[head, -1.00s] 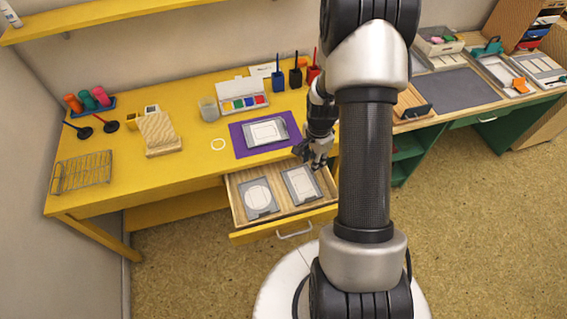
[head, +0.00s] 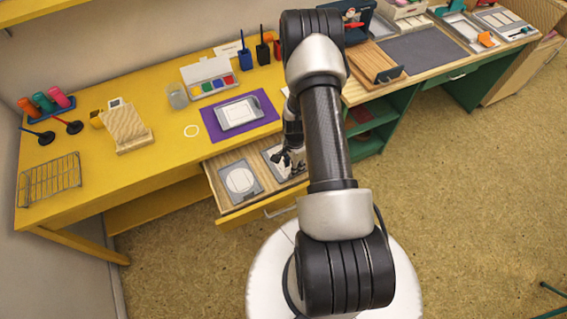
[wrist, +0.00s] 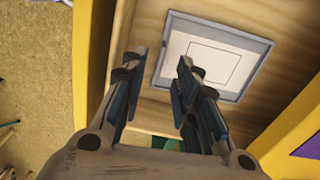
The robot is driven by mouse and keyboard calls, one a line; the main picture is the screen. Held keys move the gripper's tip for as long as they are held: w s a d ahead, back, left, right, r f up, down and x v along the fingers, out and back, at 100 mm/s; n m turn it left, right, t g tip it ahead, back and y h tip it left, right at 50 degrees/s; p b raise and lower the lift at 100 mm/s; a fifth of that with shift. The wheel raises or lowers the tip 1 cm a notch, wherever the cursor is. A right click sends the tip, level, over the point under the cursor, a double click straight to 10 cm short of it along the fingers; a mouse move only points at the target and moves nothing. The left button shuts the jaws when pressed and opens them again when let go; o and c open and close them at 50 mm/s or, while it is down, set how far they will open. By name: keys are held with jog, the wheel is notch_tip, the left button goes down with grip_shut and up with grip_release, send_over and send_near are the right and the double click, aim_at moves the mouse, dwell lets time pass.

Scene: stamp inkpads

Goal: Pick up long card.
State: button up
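No card is marked as the long card. In the open drawer (head: 238,216), a grey-framed white card with a rectangle outline (head: 271,154) lies on the right, partly hidden by my gripper. A grey-framed card with a round outline (head: 240,182) lies on the left. A third grey-framed white card (head: 239,113) lies on the purple mat (head: 211,125). My gripper (head: 285,160) is low over the right side of the drawer. In the wrist view, its fingers (wrist: 161,58) are apart with nothing between them, and the rectangle card (wrist: 207,60) shows just beyond, partly behind the right finger.
The drawer's wooden walls stand close around my gripper. A green-legged bench (head: 445,62) stands at the right.

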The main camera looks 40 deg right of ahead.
notch_tip(320, 180, down, 5)
jog(key=shift+d+f+b, duration=0.15)
jog(key=shift+f+b, duration=0.05)
jog(key=shift+b, duration=0.8)
jog(key=shift+r, duration=0.1)
jog(key=shift+c, duration=0.4)
grip_shut()
